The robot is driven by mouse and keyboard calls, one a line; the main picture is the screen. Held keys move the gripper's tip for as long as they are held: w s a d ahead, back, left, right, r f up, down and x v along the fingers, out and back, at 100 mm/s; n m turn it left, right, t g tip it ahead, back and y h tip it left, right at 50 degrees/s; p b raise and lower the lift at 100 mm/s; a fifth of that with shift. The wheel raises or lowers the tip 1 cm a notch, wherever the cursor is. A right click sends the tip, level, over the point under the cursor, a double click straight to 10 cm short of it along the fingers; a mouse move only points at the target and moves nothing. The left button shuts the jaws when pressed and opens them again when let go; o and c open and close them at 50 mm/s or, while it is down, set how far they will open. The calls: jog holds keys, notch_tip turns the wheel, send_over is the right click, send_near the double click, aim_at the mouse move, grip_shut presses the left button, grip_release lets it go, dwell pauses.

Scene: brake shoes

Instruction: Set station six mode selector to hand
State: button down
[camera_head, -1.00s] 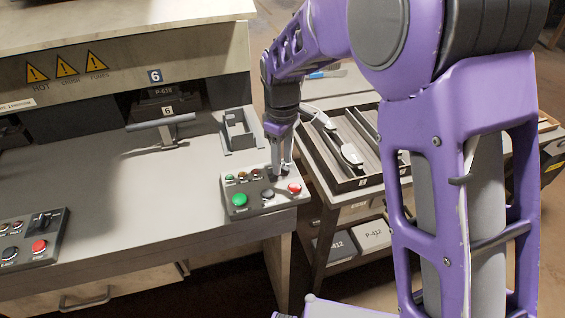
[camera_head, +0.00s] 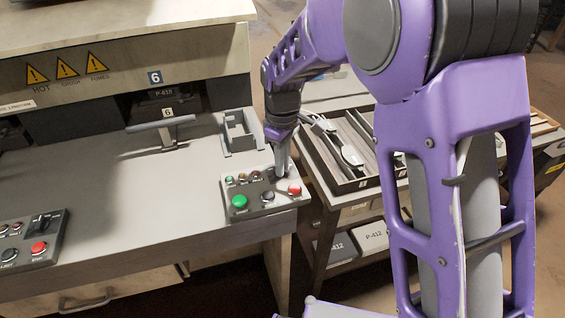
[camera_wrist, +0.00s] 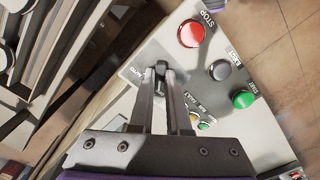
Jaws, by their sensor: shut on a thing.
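The wrist view shows the panel with the red STOP button (camera_wrist: 191,33), black button (camera_wrist: 219,69) and green button (camera_wrist: 243,100). My gripper (camera_head: 284,174) points down at the panel's back right. In the wrist view my gripper (camera_wrist: 162,76) is shut on the black mode selector knob (camera_wrist: 160,68). Fingers hide part of its label.
A second control panel (camera_head: 32,238) sits at the bench's left. A grey bracket (camera_head: 240,132) stands behind the station six panel. A cart with a divided tray (camera_head: 345,150) of parts is close on the right. The bench middle is clear.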

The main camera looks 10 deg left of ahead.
jog(key=m+p, duration=0.1)
jog(key=m, duration=0.3)
jog(key=shift+m+p, duration=0.35)
jog(key=shift+m, duration=1.65)
jog(key=c, duration=0.9)
grip_release()
jog(key=shift+r, duration=0.1)
notch_tip(320, 180, up, 17)
jog(key=shift+r+p, duration=0.15)
jog(key=shift+p, duration=0.7)
